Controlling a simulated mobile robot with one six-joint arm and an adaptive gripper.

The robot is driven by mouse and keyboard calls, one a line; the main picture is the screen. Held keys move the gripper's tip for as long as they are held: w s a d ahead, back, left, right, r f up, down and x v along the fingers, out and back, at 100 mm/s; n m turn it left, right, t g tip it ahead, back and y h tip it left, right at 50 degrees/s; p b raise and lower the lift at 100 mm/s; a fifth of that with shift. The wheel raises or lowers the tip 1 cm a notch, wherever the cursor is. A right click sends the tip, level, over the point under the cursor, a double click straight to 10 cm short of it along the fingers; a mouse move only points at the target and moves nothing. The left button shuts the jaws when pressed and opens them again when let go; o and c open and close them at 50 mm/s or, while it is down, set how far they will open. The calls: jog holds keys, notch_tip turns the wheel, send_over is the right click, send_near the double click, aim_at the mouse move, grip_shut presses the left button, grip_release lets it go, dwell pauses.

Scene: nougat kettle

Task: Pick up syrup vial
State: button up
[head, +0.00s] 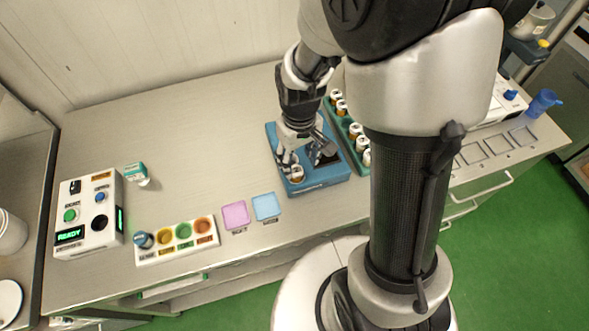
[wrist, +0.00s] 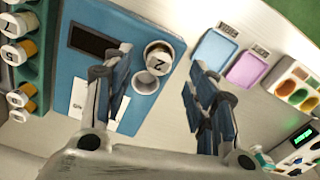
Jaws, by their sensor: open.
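An amber vial with a white cap marked 2 (wrist: 158,56) stands at the edge of a blue station (wrist: 88,19). It also shows in the head view (head: 297,174), at the front left of the blue station (head: 322,184). No readable label tells me whether it is the syrup vial. My gripper (wrist: 160,68) is open, with a finger on either side of this vial in the wrist picture. I cannot tell whether either finger touches it. In the head view my gripper (head: 303,158) is low over the blue station and partly hides it.
A green rack (head: 352,147) of similar white-capped vials stands right behind the station. A purple pad (head: 235,215) and a light blue pad (head: 266,207) lie to the left, then a tray of coloured cups (head: 177,240) and a white READY device (head: 90,213). The bench behind is clear.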

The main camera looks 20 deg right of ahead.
aim_at(297, 170)
jog(key=f, duration=0.2)
jog(key=f+b, duration=0.1)
jog(key=f, duration=0.1)
jog(key=f+b, duration=0.1)
jog(key=f, duration=0.1)
jog(key=shift+w+a+f, duration=0.15)
jog(key=shift+w+f, duration=0.2)
jog(key=shift+f, duration=0.05)
jog(key=shift+c, duration=0.4)
jog(key=c, duration=1.1)
